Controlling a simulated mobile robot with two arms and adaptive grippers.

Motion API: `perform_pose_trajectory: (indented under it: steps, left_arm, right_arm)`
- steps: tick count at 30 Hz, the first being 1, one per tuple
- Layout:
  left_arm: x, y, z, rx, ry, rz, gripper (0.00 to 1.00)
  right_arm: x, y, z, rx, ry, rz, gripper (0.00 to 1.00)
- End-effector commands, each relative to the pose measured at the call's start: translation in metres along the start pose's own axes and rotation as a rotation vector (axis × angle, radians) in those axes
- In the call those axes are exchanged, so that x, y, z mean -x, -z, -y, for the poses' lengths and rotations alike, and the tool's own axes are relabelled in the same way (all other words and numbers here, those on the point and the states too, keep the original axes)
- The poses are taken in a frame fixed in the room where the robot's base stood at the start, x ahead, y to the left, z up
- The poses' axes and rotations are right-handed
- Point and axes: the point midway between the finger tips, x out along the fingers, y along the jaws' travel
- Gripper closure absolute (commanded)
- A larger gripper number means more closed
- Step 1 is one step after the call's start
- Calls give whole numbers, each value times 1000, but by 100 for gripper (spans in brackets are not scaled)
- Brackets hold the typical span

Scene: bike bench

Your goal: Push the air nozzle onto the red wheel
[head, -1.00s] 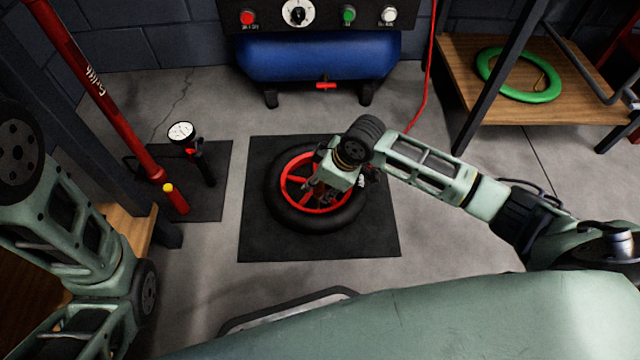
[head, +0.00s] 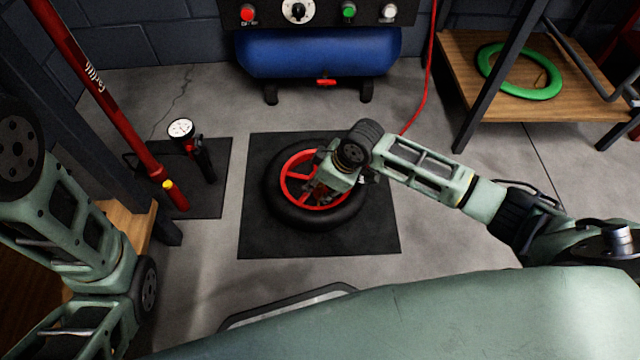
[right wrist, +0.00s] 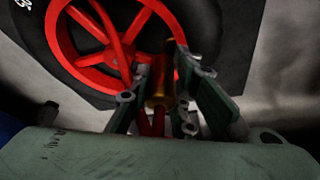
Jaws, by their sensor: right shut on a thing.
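The red wheel (head: 287,188), a red spoked rim in a black tyre, lies flat on a dark mat. It also shows in the right wrist view (right wrist: 72,52). My right gripper (head: 326,183) is over the right part of the rim. In the right wrist view, its fingers (right wrist: 163,68) are shut on the brass air nozzle (right wrist: 160,84), with a red piece behind it. The nozzle's tip is near the rim and spokes; whether it touches the valve is hidden. My left arm shows at the left of the head view, but its gripper does not.
A blue air tank (head: 318,54) with a control panel stands behind the mat (head: 262,242). A red hose (head: 421,105) hangs right of it. A green ring (head: 520,90) lies on a wooden shelf.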

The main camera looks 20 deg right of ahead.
Motion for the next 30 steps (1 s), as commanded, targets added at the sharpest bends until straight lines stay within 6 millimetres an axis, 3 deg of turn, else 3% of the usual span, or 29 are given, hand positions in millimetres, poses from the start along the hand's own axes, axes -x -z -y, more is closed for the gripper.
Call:
perform_pose_trajectory:
  steps: [18,19,26,30]
  left_arm:
    - [2,0,0,0,0,1,100]
    - [2,0,0,0,0,1,100]
    - [2,0,0,0,0,1,100]
    - [2,0,0,0,0,1,100]
  right_arm:
    - [-12,-4,0,0,0,0,100]
    - [-11,-4,0,0,0,-1,77]
    - [-11,-4,0,0,0,-1,57]
    - [-11,-4,0,0,0,0,57]
